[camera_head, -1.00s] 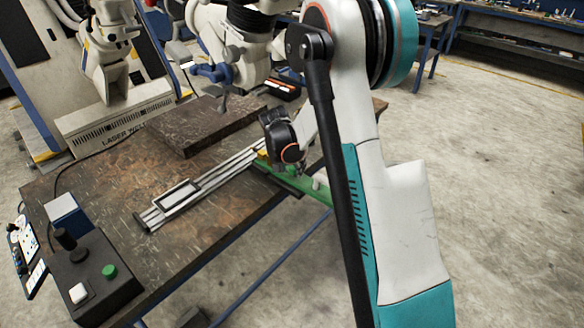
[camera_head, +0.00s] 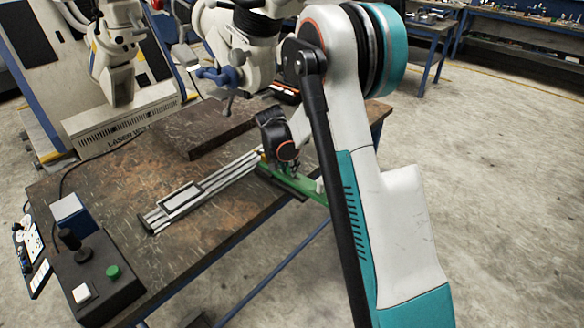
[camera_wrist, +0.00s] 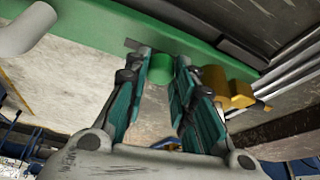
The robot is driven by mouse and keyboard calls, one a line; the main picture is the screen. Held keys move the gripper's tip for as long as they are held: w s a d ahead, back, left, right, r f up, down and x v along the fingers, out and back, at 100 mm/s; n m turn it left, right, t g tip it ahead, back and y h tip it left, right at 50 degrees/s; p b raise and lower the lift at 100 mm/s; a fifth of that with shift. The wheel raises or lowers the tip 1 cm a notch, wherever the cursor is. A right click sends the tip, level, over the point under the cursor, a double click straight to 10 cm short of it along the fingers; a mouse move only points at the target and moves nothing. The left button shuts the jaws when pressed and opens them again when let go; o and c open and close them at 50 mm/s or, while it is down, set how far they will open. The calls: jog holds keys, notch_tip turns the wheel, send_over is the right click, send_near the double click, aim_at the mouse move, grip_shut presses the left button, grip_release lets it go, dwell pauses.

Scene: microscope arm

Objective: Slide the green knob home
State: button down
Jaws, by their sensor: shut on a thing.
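The green knob (camera_wrist: 161,69) is a short green cylinder on a long green bar (camera_wrist: 115,30) in the wrist view. My gripper (camera_wrist: 162,58) has its two teal-padded fingers on either side of the knob and is shut on it. In the head view the green bar (camera_head: 305,187) lies at the far right end of a silver rail (camera_head: 225,170), by the table edge. My wrist and arm cover the knob and fingertips there.
A pale rectangular frame (camera_head: 182,196) sits on the rail's near left part. A dark slab (camera_head: 215,125) lies behind the rail. A black control box (camera_head: 98,280) with a green button stands at the front left. A yellow part (camera_wrist: 228,88) is close right of my fingers.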

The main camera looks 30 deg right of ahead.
jog(key=c, duration=1.3)
grip_release()
jog(key=shift+w, duration=0.1)
jog(key=shift+a, duration=0.1)
jog(key=v, duration=1.2)
